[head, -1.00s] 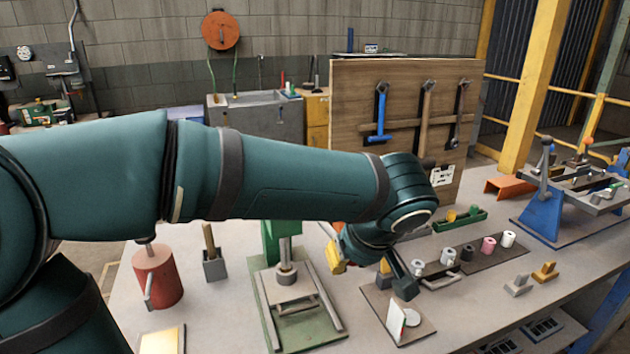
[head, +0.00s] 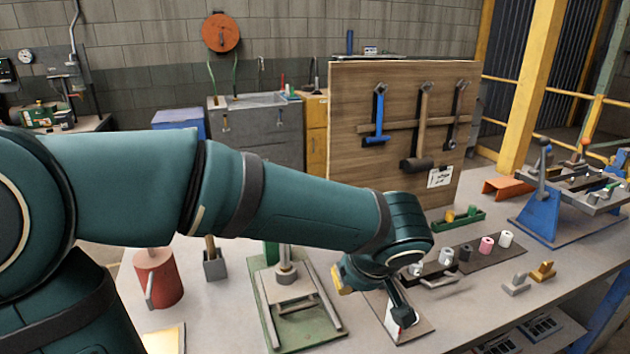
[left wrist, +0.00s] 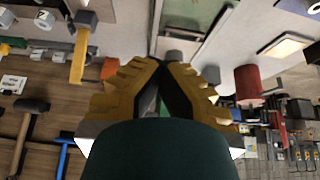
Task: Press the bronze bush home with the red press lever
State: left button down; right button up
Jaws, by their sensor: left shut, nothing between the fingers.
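The press stands on a green base plate (head: 320,328) left of my left gripper (head: 343,281). Its grey ram or cylinder (head: 287,272) is upright over the plate; the green column is mostly behind my arm. The plate also shows upside down in the left wrist view (left wrist: 208,35). My left gripper's yellow fingers (left wrist: 165,65) are shut and empty, pointing towards the press. I cannot make out the red lever; my forearm covers the area above the press. I cannot make out the bronze bush. My right gripper is not in view.
A red can (head: 157,276) and a grey block with a wooden handle (head: 214,265) stand left of the press. Right of my wrist are a dark mat with small cylinders (head: 487,245), a green tray (head: 460,219) and a blue fixture (head: 543,208). A tool board (head: 350,100) stands behind.

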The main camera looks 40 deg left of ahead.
pick_arm(q)
jog(key=shift+a+f, duration=0.2)
jog(key=shift+f, duration=0.35)
jog(key=shift+c, duration=2.1)
grip_release()
jog(key=shift+r, duration=0.15)
jog(key=a+p+v, duration=0.1)
jog(key=p+v, duration=0.3)
jog(key=v, duration=0.4)
jog(key=shift+w+r, duration=0.35)
